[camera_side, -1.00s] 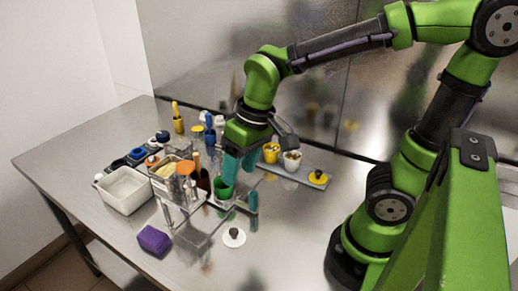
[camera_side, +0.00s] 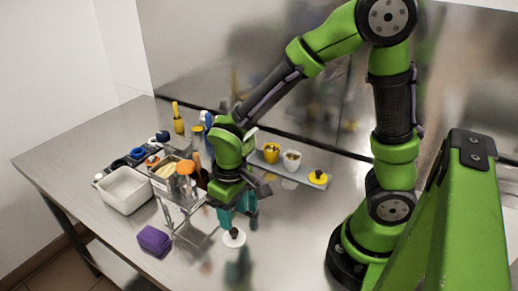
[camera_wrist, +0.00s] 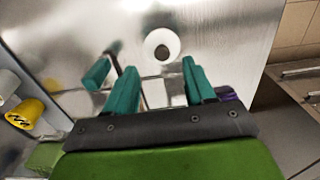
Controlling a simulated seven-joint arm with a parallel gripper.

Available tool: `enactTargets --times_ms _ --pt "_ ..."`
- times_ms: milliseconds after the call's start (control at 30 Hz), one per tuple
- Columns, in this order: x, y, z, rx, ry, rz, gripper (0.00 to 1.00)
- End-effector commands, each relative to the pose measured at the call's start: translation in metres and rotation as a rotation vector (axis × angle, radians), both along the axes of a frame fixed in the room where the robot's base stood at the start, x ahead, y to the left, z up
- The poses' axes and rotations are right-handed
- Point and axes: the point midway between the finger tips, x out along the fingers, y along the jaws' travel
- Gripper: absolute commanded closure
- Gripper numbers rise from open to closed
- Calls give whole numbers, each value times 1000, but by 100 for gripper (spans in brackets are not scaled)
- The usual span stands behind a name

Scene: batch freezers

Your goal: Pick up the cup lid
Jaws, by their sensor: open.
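The cup lid, a round white disc with a dark knob (camera_side: 234,239), lies on the steel table. In the wrist view the lid (camera_wrist: 161,44) lies beyond the fingertips, between the lines of the two fingers. My gripper (camera_side: 238,216) is open, its teal fingers pointing down just above and behind the lid in the side view. In the wrist view the gap of my gripper (camera_wrist: 155,75) is empty. The fingers look apart from the lid; the exact height is hard to tell.
A purple block (camera_side: 154,241) lies to the left of the lid. A clear rack (camera_side: 184,216), an orange-topped jar (camera_side: 183,184) and a white bin (camera_side: 124,190) stand further left. Behind, a grey tray (camera_side: 292,174) holds a yellow cup, a white cup and a yellow lid.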

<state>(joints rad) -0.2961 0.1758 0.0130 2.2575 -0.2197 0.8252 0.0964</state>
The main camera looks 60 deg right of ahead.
Motion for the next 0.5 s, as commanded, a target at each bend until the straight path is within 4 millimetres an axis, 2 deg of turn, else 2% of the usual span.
enactTargets --times_ms 167,400,500 --pt "0 1 -14 0 3 0 46" --pt "1 2 -49 -1 4 -1 46" --pt "2 3 -55 0 1 -1 46"
